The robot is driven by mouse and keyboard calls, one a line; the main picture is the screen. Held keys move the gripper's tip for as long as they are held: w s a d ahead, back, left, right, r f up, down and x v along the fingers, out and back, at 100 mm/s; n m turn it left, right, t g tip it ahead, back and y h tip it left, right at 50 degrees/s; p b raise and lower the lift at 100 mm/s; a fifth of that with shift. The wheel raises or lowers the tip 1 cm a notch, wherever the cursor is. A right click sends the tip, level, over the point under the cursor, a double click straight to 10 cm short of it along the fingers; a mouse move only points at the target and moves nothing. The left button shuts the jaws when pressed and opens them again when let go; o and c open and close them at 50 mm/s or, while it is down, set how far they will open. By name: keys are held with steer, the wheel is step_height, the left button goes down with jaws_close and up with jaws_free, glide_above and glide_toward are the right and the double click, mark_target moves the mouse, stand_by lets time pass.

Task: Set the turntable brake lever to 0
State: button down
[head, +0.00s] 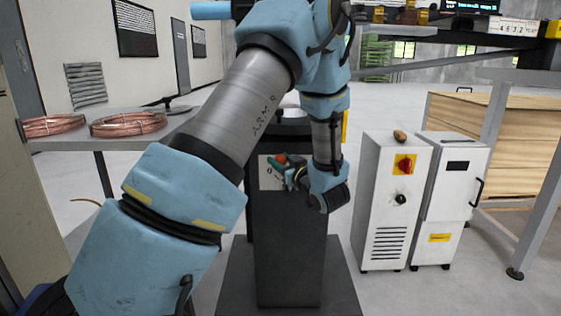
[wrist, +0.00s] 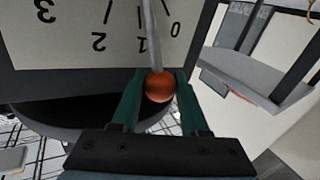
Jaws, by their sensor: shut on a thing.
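The brake lever is a grey rod (wrist: 151,35) ending in an orange ball knob (wrist: 160,87). Its white scale plate (wrist: 75,52) shows 0, 1, 2 and 3 upside down in the wrist view. The rod lies beside the 1 mark, on the side towards 0. My gripper (wrist: 160,98) is shut on the knob, with a green finger on each side. In the head view, my gripper (head: 281,166) is at the plate (head: 267,184) on the dark pedestal (head: 288,250), and the orange knob (head: 281,158) shows above the fingers. Most of the scale is hidden there.
Copper coils (head: 128,123) lie on a table (head: 75,142) at left. White cabinets (head: 390,200) stand close to the pedestal's right, with wooden crates (head: 505,150) behind. Some bare floor shows between the pedestal and the cabinets.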

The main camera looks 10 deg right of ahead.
steer(key=shift+a, duration=0.1)
stand_by(0.3)
steer(key=a+f+n+g+h+b, duration=0.1)
steer(key=a+f+n+g+b, duration=0.1)
steer(key=a+f+n, duration=0.1)
steer(key=shift+w+a+f+n+h, duration=0.3)
steer(key=shift+w+a+n, duration=0.15)
steer(key=shift+a+n, duration=0.6)
steer(key=shift+a, duration=0.15)
steer(key=c, duration=0.7)
jaws_free()
steer(key=shift+r, duration=0.1)
steer(key=shift+s+r, duration=0.1)
steer(key=shift+s, duration=0.2)
steer(key=p+v, duration=0.1)
steer(key=v, duration=0.9)
